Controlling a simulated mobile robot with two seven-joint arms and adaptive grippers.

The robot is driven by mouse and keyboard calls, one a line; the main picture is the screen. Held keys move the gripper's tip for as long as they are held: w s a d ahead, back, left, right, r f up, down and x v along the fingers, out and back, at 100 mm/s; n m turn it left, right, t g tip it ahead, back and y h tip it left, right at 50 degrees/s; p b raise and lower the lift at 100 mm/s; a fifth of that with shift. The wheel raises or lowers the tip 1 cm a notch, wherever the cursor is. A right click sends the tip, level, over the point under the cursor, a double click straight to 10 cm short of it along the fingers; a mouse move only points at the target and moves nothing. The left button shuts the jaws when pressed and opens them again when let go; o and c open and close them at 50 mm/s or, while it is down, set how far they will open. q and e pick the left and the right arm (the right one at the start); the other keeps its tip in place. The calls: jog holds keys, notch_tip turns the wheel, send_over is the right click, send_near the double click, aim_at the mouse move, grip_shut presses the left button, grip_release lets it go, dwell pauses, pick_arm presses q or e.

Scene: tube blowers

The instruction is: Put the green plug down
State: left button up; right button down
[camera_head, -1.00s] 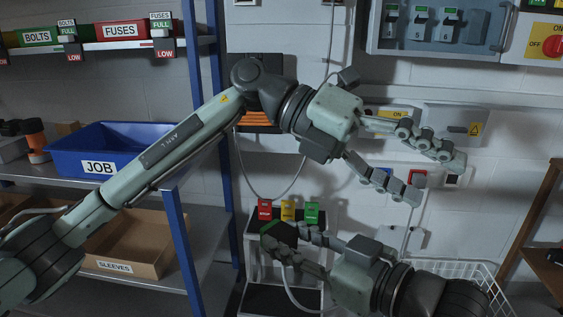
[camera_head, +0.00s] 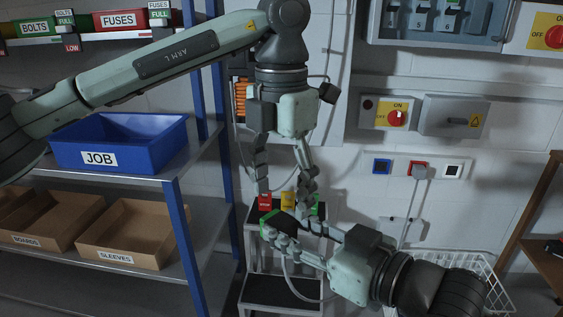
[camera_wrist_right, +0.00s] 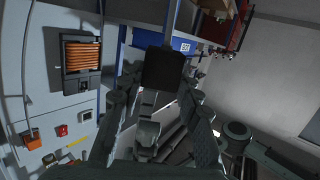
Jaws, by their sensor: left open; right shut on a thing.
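The green plug (camera_head: 272,223), dark with green edges, is held by my right gripper (camera_head: 284,232) just in front of the top of a small step stand (camera_head: 252,216). In the right wrist view it seems to be the black block (camera_wrist_right: 162,68) between the fingers of my right gripper (camera_wrist_right: 158,92). A pale cable loops below it. My left gripper (camera_head: 284,190) is open and points down above the stand, close over the right gripper. Red (camera_head: 264,202), yellow (camera_head: 288,199) and green tags (camera_head: 319,208) stand on the stand's top, the green one partly hidden by a left finger.
Wall sockets framed blue (camera_head: 381,166), red (camera_head: 411,166) and white (camera_head: 452,170) are at right; a grey plug (camera_head: 420,172) with a cable sits at the red one. A shelf with a blue JOB bin (camera_head: 125,158) is left. A wire basket (camera_head: 483,265) is lower right.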

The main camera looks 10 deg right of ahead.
aim_at(282, 218)
pick_arm(q)
notch_tip(282, 218, down, 6)
jog(key=shift+f, duration=0.1)
dwell(0.4)
jog(key=c, duration=1.2)
jog(key=shift+c, duration=0.3)
pick_arm(e)
jog(key=c, duration=1)
grip_release()
